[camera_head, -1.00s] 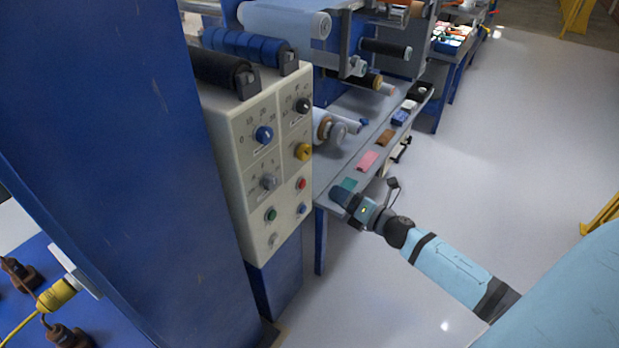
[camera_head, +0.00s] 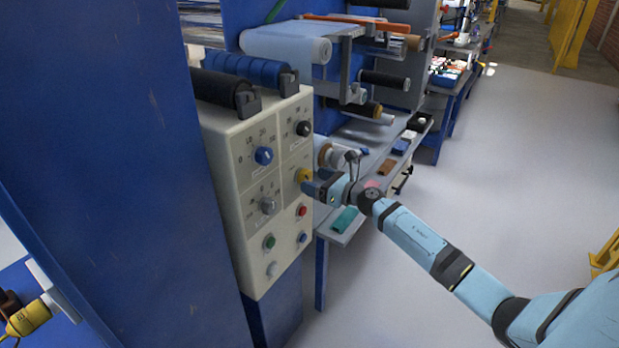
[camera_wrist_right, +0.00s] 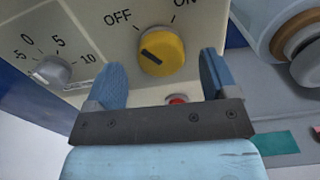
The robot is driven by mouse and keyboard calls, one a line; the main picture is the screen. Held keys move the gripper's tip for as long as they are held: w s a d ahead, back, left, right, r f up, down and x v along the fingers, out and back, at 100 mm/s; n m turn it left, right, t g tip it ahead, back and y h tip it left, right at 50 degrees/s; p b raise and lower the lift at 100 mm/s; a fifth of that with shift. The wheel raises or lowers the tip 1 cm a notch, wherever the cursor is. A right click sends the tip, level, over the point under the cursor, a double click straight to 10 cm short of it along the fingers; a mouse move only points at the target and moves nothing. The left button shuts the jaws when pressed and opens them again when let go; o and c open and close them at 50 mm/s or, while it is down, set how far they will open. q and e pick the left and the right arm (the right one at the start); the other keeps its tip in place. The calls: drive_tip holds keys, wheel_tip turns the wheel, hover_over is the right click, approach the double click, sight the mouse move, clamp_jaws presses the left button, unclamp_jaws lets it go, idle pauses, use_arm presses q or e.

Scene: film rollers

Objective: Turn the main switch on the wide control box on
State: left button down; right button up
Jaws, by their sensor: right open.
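The wide control box (camera_head: 225,165) is a beige panel left of centre in the head view. Its main switch is a yellow knob (camera_head: 303,174), partly hidden by my right gripper (camera_head: 309,186). In the right wrist view, the yellow knob (camera_wrist_right: 167,57) sits below the labels OFF and ON, and its dark mark lies towards the OFF side. My right gripper (camera_wrist_right: 161,75) is open, with one blue finger on each side of the knob in this view. Contact with the knob cannot be seen. My left gripper is not in view.
The box also carries a blue knob (camera_head: 263,156), a black knob (camera_head: 303,128), a grey knob (camera_head: 268,205), a red button (camera_head: 301,211) and a green button (camera_head: 268,242). Rollers (camera_head: 245,68) lie above it. A grey shelf (camera_head: 345,226) runs behind my right gripper.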

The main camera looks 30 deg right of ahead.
drive_tip(key=shift+x, duration=1.2)
drive_tip(key=c, duration=0.9)
drive_tip(key=shift+c, duration=0.2)
